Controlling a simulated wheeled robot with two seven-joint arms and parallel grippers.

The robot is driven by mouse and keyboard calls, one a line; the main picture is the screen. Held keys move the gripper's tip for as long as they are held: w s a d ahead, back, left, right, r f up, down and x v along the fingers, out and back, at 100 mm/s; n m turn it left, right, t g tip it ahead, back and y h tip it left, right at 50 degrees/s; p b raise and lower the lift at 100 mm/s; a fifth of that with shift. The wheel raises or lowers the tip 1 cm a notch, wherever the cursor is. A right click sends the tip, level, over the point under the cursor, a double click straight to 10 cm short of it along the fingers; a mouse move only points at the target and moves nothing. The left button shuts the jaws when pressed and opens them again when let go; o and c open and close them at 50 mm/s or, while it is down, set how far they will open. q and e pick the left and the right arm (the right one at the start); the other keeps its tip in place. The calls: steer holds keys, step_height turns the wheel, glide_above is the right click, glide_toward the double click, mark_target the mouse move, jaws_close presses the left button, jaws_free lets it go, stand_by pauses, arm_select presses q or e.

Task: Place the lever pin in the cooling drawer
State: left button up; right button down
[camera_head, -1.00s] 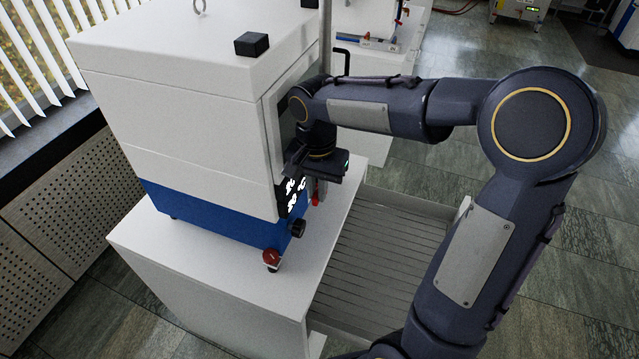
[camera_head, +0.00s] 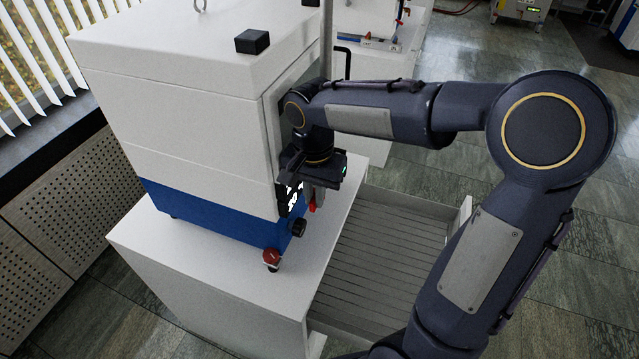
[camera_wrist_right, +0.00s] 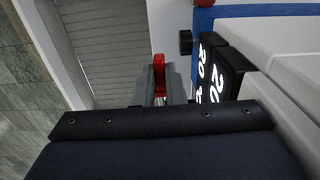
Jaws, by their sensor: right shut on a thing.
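My right gripper (camera_head: 315,194) is at the front of the white and blue press (camera_head: 190,110), beside its black controls. It is shut on the red lever pin (camera_head: 313,206), which points downward. In the right wrist view the red pin (camera_wrist_right: 159,76) sits between the two grey fingertips (camera_wrist_right: 161,88); the fingers hide part of it. The cooling drawer (camera_head: 380,262) is pulled open below and to the right of the gripper, with a slatted grey floor. It also shows in the right wrist view (camera_wrist_right: 92,45). My left gripper is not in view.
The press stands on a white cabinet (camera_head: 215,290). A black knob (camera_head: 298,228) and a red knob (camera_head: 271,256) are close to the gripper. Another bench (camera_head: 385,66) stands behind. Tiled floor lies right of the drawer.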

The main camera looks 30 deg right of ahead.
steer(key=shift+f, duration=0.1)
steer(key=s+d+f+b, duration=0.2)
steer(key=s+f+b, duration=0.5)
steer(key=f+b, duration=0.5)
steer(key=s+d+f+b, duration=0.2)
steer(key=s+f+b, duration=0.5)
steer(key=f+b, duration=0.5)
steer(key=shift+g+y, duration=0.3)
steer(key=w+d+f+b, duration=0.3)
steer(key=w+d+f, duration=0.6)
steer(key=shift+w+f, duration=0.15)
steer(key=shift+f, duration=0.05)
steer(key=shift+w+d+f+b, duration=0.2)
steer(key=shift+d+f+b, duration=0.1)
steer(key=shift+f, duration=0.1)
steer(key=shift+w+f+b, duration=0.15)
steer(key=shift+f+b, duration=0.3)
steer(key=shift+f, duration=1.2)
